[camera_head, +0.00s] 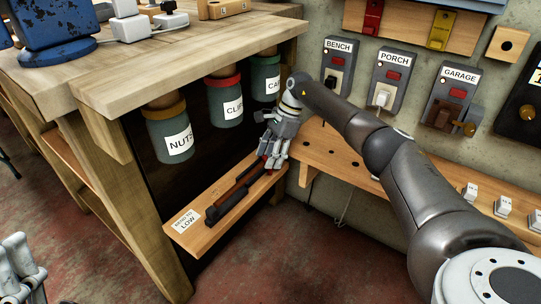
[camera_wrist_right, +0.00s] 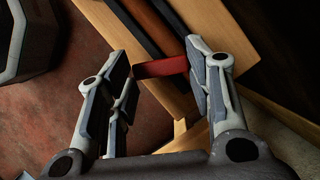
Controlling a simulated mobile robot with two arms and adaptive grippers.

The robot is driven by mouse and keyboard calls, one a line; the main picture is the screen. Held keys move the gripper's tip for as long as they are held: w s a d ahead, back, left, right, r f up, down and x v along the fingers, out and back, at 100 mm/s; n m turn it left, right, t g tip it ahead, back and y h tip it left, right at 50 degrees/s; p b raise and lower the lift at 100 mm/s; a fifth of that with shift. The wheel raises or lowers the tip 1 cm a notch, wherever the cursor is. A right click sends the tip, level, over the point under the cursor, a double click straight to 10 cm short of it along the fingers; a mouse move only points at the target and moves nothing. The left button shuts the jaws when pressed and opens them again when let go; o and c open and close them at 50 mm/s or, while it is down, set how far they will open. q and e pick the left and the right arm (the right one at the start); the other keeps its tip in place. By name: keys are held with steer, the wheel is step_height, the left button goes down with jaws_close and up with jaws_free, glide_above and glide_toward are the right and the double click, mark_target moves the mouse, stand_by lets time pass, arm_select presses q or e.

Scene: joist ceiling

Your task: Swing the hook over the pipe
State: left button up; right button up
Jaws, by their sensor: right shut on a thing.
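My right gripper (camera_head: 273,153) reaches down to the far end of a low wooden shelf under the bench. In the right wrist view its fingers (camera_wrist_right: 162,75) are shut on a red bar-like piece (camera_wrist_right: 163,67). A long dark tool with a reddish-brown strip (camera_head: 232,197) lies along the shelf; I cannot tell whether the red piece belongs to it. Grey finger-like parts at the lower left edge look like my left gripper (camera_head: 18,268), cut off by the frame; its jaw state is unclear. I cannot make out a hook or a pipe with certainty.
The low shelf (camera_head: 182,235) has a label ending in LOW. Several lidded jars (camera_head: 168,130) hang under the bench top (camera_head: 150,70), close above the shelf. A perforated wooden ledge (camera_head: 330,153) runs along the wall below the switch boxes (camera_head: 391,78).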

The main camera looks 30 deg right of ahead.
steer(key=o, duration=1)
